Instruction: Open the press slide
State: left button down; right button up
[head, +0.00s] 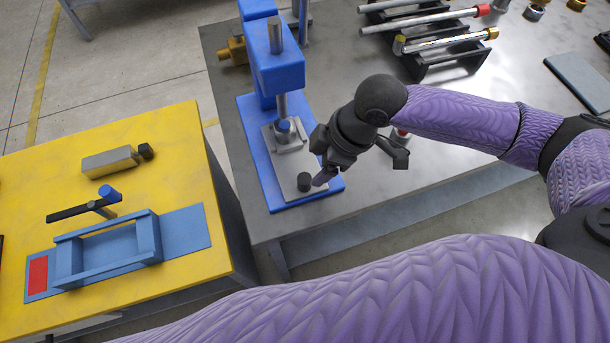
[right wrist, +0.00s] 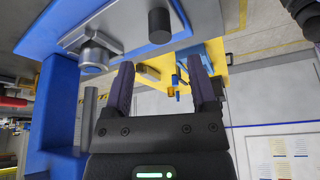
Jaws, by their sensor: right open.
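The blue press (head: 276,72) stands on the grey table, with its blue base (head: 258,168) at the table's near left corner. Its grey slide plate (head: 286,168) lies on the base and carries a metal holder with a blue-topped piece (head: 284,128) under the ram. A black knob (head: 304,182) stands upright at the slide's near end. My right gripper (head: 360,172) is open and empty, just right of the knob. In the right wrist view the knob (right wrist: 160,25) appears beyond the fingertips, between their lines, apart from both fingers. My left gripper is not in view.
A yellow table (head: 180,120) on the left holds a blue frame fixture (head: 150,238) and a grey-yellow block (head: 110,162). A black rack (head: 420,62) with metal rods stands at the back right. A flat grey-blue pad (head: 580,82) lies farther right.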

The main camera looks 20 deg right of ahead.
aim_at(305, 179)
jog(key=b+x, duration=0.1)
jog(key=x, duration=0.5)
jog(key=shift+f+b, duration=0.2)
jog(key=shift+b, duration=0.15)
jog(key=shift+w+a+f, duration=0.1)
jog(key=shift+a+f, duration=0.2)
jog(key=shift+f, duration=0.15)
jog(key=shift+c, duration=0.4)
jog(key=c, duration=0.5)
grip_shut()
